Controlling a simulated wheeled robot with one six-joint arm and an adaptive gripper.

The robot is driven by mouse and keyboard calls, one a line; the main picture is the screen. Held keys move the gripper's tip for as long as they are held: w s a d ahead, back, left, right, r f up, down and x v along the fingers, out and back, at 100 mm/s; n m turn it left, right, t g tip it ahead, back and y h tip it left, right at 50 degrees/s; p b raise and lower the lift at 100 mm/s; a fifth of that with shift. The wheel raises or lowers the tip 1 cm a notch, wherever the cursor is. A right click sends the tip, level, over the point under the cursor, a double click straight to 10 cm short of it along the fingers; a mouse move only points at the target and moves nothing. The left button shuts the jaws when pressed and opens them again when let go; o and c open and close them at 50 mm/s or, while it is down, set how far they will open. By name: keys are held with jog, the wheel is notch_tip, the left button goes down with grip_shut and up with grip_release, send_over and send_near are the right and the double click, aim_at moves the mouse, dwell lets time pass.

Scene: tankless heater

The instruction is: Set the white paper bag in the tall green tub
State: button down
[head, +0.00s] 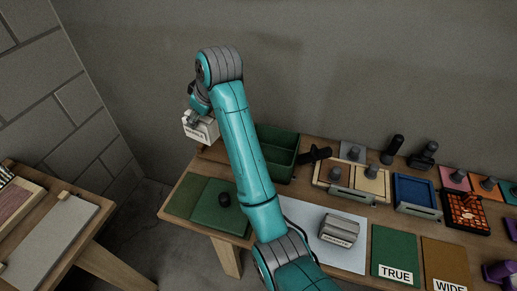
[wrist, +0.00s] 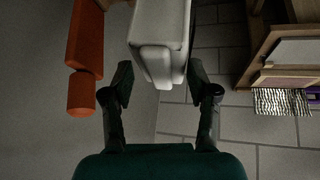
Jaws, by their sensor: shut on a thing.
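The white paper bag (head: 203,130) is a pale, boxy thing with a dark-lettered label. My gripper (head: 197,118) is shut on it and holds it up near the far left corner of the table. In the wrist view the bag (wrist: 160,45) sits between the two fingers of my gripper (wrist: 160,80), and its far part runs out of frame. The tall green tub (head: 282,138) stands open at the back of the table, right of the bag and apart from it. My arm crosses in front of the tub's left part.
Green boards (head: 188,196) with a dark round knob (head: 224,199) lie below the bag. Black tools (head: 315,154), trays and a labelled grey block (head: 340,229) lie to the right. Another table (head: 60,235) stands left. An unidentified orange thing (wrist: 84,45) shows in the wrist view.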

dwell(0.3)
jog(key=w+d+r, duration=0.1)
jog(key=d, duration=2)
jog(key=shift+w, duration=0.15)
jog(key=shift+d, duration=0.1)
jog(key=shift+f, duration=0.1)
jog(key=shift+f, duration=7.5)
jog(key=shift+f, duration=0.5)
jog(key=shift+c, duration=1.2)
grip_release()
